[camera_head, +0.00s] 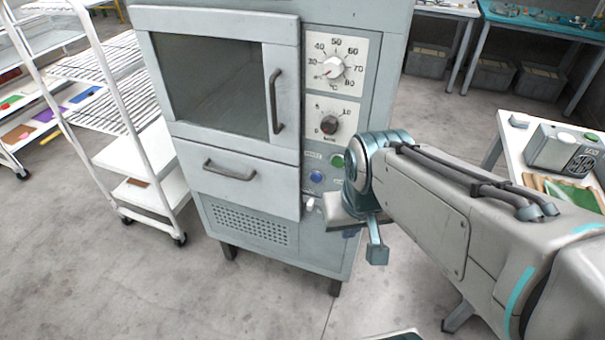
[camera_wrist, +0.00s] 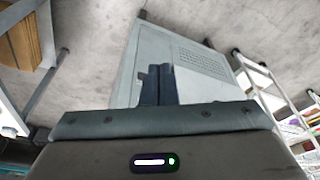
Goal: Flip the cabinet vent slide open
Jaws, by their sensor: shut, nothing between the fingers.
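The grey cabinet (camera_head: 270,265) stands upright in the middle of the head view, with its window door (camera_head: 285,30) and drawer (camera_head: 235,185) shut. A small pale knob (camera_head: 310,204) sits low on its right-hand panel, below a blue button (camera_head: 316,177); I cannot tell surely whether this is the vent slide. My gripper is at the cabinet's lower right front, just right of that knob. Its dark fingers (camera_wrist: 158,86) are together and empty in the wrist view, in front of the cabinet (camera_wrist: 125,80). Whether the fingertips touch anything is hidden.
A perforated grille (camera_head: 248,224) is low on the cabinet front. Two dials (camera_head: 334,68) and a green button (camera_head: 337,160) sit above the knob. A white wheeled rack (camera_head: 140,165) stands left; a white table (camera_head: 515,145) stands right. The floor in front is clear.

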